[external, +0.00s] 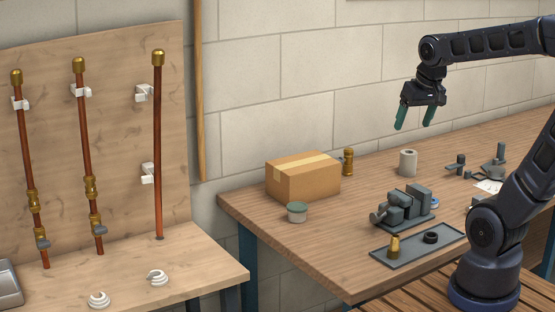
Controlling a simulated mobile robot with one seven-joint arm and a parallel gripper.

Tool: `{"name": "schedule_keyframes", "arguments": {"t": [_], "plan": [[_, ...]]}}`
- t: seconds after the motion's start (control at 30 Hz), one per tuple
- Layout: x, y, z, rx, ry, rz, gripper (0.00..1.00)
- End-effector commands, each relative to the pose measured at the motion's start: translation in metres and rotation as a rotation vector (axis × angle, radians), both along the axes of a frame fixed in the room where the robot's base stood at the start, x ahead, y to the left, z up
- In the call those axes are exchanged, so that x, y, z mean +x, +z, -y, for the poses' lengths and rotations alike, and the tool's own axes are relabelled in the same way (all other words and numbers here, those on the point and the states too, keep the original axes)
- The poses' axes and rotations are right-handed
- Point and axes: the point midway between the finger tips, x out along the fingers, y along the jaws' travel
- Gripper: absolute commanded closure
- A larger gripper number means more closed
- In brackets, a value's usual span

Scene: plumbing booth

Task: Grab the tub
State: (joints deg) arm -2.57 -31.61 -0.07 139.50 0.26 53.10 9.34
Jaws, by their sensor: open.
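The tub (297,213) is a small pale container with a green lid. It stands upright on the wooden workbench (345,255), in front of a cardboard box and near the bench's left end. My gripper (414,125) has green fingers that point down. It is open and empty, high above the bench, up and to the right of the tub, well apart from it.
A cardboard box (303,177) stands behind the tub, with a brass fitting (347,162) beside it. A grey roll (408,163), a vise (404,207) and a tray (398,259) with a brass part and black ring are to the right. Bare bench lies between tub and vise.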

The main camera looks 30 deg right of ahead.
Motion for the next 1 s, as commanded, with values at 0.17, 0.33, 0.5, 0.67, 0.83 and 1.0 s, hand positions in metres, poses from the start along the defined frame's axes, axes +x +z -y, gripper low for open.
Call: {"name": "schedule_keyframes", "arguments": {"t": [0.17,0.33,0.5,0.67,0.83,1.0], "plan": [[0.045,-0.007,-0.011,0.029,-0.064,-0.047,0.23],[0.086,-0.018,-0.024,0.052,-0.13,-0.087,0.23],[0.127,-0.035,-0.038,0.07,-0.197,-0.127,0.23],[0.164,-0.056,-0.054,0.082,-0.26,-0.165,0.23],[0.202,-0.085,-0.072,0.09,-0.329,-0.203,0.23],[0.237,-0.118,-0.091,0.093,-0.398,-0.24,0.23]]}}
